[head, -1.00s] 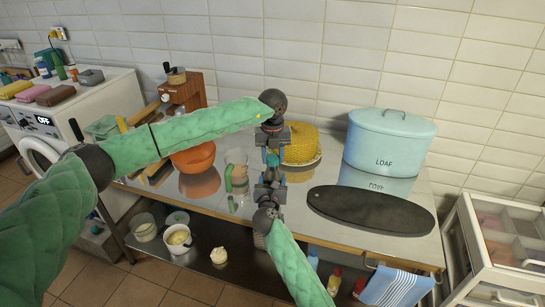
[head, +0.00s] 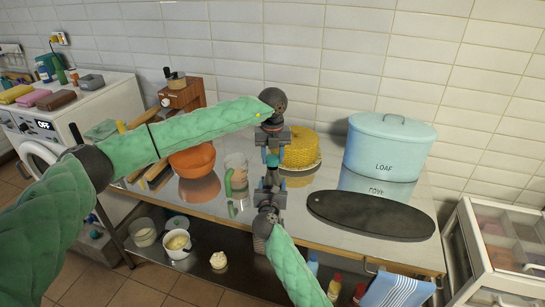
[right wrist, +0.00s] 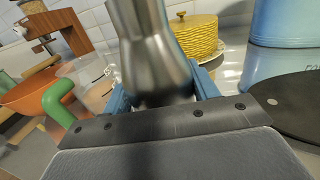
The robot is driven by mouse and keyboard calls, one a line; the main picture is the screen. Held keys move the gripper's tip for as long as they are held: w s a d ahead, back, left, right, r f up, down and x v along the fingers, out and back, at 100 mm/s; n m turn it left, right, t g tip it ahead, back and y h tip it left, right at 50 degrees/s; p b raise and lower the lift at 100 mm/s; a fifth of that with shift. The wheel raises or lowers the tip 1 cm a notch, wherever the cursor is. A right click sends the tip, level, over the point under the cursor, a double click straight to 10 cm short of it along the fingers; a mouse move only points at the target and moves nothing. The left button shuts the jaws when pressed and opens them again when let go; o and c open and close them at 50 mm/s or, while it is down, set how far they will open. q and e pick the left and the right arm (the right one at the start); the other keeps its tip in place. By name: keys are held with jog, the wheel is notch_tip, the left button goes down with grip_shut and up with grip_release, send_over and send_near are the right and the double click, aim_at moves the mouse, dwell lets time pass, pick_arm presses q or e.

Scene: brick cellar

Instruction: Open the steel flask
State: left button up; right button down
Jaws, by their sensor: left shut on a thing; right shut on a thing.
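The steel flask (right wrist: 152,60) stands upright between the blue fingers of my right gripper (right wrist: 165,95), which is shut on its body; the top of the flask runs out of the right wrist view. In the head view the flask (head: 272,179) is a small grey shape between my two grippers, above the metal table. My left gripper (head: 272,158) is above my right gripper (head: 270,188), shut at the flask's top end. The cap is mostly hidden by the fingers, and I cannot tell whether it is apart from the flask.
The metal table (head: 300,212) holds a yellow ribbed cake cover (head: 302,150), a blue loaf bin (head: 390,148), a dark oval board (head: 370,214), an orange bowl (head: 194,161) and a clear jug with a green handle (head: 237,179). Bare tabletop shows in front of my grippers.

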aim_at(273, 157)
pick_arm(q)
jog(key=shift+r, duration=2)
pick_arm(e)
jog(key=shift+c, duration=1.8)
grip_release()
pick_arm(q)
jog(key=shift+f, duration=0.1)
pick_arm(e)
jog(key=shift+s, duration=0.1)
